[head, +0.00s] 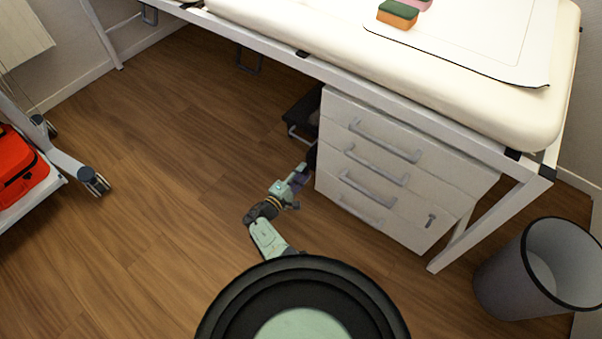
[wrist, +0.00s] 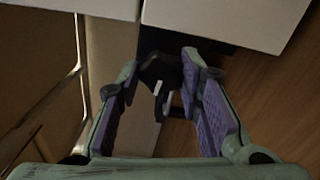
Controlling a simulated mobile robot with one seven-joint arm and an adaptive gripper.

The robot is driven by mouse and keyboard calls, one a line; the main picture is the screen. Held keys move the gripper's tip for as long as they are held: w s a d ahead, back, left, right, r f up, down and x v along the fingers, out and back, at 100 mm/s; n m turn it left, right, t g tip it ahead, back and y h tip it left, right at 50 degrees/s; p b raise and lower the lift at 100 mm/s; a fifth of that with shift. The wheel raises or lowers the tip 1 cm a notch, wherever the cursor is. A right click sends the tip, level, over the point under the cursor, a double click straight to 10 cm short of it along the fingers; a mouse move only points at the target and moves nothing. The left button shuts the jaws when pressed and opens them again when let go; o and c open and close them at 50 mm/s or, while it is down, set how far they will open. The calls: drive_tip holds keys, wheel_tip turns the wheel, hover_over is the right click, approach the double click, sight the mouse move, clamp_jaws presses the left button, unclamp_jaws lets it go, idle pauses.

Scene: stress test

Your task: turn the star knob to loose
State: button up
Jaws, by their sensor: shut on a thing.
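The black star knob (wrist: 160,68) sits between my fingertips in the wrist view, beside a pale cabinet edge. My gripper (wrist: 160,72), with purple finger pads, is shut on the knob, one finger on each side. A small white mark shows just below the knob; I cannot tell what it is. In the head view my gripper (head: 303,172) reaches low beside the left side of the drawer unit, under the padded table. The knob shows there only as a dark shape (head: 312,157). No loose or tight marking is readable.
The white drawer unit (head: 375,145) stands right of my gripper, under the padded table (head: 430,85). A dark-topped step or stand (head: 302,112) is behind. A grey bin (head: 540,270) stands at right, a trolley with a red bag (head: 20,165) at left. Wooden floor (head: 150,180) is clear between.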

drive_tip(key=shift+w+r+n, duration=0.1)
drive_tip(key=shift+w+n, duration=0.05)
drive_tip(key=shift+n, duration=0.45)
drive_tip(key=o, duration=1.2)
drive_tip(key=shift+c, duration=0.2)
